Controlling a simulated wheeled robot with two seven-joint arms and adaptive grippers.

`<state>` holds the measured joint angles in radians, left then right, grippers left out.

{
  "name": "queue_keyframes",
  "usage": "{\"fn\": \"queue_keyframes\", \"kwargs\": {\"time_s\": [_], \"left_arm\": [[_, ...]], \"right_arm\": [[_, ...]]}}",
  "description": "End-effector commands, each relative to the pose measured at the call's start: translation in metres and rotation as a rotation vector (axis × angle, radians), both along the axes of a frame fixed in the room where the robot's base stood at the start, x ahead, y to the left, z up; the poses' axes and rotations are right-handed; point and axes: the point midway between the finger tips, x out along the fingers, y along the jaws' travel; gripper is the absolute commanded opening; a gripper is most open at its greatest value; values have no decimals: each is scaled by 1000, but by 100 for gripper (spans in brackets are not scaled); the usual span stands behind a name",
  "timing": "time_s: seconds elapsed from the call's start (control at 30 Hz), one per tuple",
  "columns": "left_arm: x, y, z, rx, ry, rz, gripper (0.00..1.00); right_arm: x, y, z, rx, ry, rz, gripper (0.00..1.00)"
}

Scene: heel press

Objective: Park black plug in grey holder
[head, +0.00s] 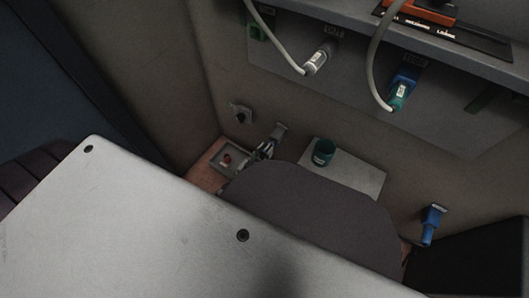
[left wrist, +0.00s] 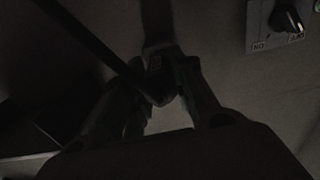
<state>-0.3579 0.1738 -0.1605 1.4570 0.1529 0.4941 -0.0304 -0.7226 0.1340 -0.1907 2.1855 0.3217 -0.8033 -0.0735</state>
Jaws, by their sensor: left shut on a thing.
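My left gripper (head: 265,152) is low against the back wall, partly hidden behind a dark rounded shape. In the left wrist view, its fingers (left wrist: 163,92) are shut on a dark piece with a thick black cable (left wrist: 85,35), which I take for the black plug (left wrist: 157,88). A small grey bracket (head: 279,130), possibly the grey holder, shows just above the fingers in the head view. A dark upright strip (left wrist: 158,22) lies beyond the fingers in the left wrist view. The picture is too dark to tell whether plug and holder touch. My right gripper is out of view.
A rotary switch (head: 240,114) is left of the gripper. A tray (head: 222,170) with a red piece and a green cup (head: 323,152) on a pale plate (head: 368,178) stand nearby. White (head: 317,61) and green-blue (head: 400,92) cabled plugs hang above. A blue connector (head: 432,222) is right.

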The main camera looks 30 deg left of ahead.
Motion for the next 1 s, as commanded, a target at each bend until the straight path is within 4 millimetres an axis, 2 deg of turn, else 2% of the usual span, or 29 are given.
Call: {"fn": "queue_keyframes", "kwargs": {"time_s": [1.0], "left_arm": [[12,-2,0,0,-1,0,0]], "right_arm": [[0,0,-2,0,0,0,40]]}}
